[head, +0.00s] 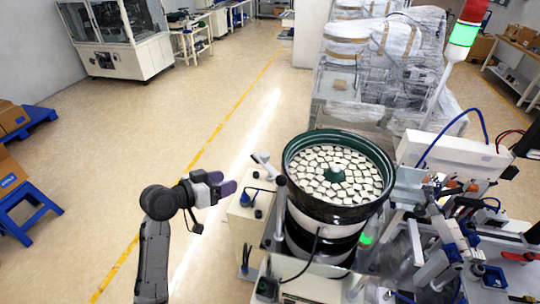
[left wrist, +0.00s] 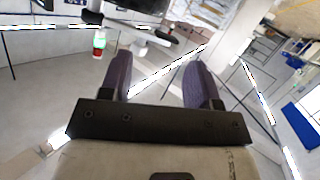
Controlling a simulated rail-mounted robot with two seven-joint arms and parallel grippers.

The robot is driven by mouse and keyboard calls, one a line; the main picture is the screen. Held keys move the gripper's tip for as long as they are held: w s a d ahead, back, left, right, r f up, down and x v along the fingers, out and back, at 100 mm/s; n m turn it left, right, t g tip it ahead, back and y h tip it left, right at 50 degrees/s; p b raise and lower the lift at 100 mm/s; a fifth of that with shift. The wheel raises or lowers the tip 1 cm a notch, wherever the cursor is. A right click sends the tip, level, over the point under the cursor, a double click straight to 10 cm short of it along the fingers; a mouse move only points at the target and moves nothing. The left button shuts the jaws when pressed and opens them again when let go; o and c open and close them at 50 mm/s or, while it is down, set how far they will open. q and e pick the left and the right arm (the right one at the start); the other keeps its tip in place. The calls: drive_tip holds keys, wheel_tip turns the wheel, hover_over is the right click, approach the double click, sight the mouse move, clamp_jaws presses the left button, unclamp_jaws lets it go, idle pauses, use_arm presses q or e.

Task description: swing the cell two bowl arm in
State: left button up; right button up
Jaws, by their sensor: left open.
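A bowl feeder (head: 320,222) with a dark green rim stands right of centre in the head view, its bowl full of small pale parts. A small light-grey lever-like piece (head: 262,159) sticks up beside the bowl's left side; I cannot tell for sure whether it is the bowl arm. My left gripper (head: 232,188) is left of the bowl, apart from it, its purple fingers pointing right. In the left wrist view my left gripper (left wrist: 158,68) is open, with nothing between its fingers. My right gripper is not in view.
A pale cabinet (head: 247,222) stands between my left gripper and the feeder. Machinery with cables (head: 455,225) crowds the right. A red and green signal light (head: 466,32) stands behind it. Wrapped equipment (head: 375,60) stands farther back.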

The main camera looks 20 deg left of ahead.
sight(267, 153)
use_arm(q)
drive_tip(key=w+d+r+m+h+p, duration=0.1)
drive_tip(key=w+d, duration=0.1)
drive_tip(key=w, duration=0.1)
drive_tip(key=w+d+r+m+t+h+p, duration=0.1)
drive_tip(key=w+d, duration=0.2)
drive_tip(key=w, duration=0.1)
drive_tip(key=w+d+r+m+t+p, duration=0.1)
drive_tip(key=w+d+p, duration=0.1)
drive_tip(key=w, duration=0.2)
drive_tip(key=shift+w+d+m+h, duration=0.25)
drive_tip(key=shift+d+m+h, duration=0.05)
drive_tip(key=shift+d+h, duration=0.1)
drive_tip(key=shift+w+d, duration=0.3)
drive_tip(key=shift+w, duration=0.2)
drive_tip(key=shift+c, duration=0.4)
clamp_jaws()
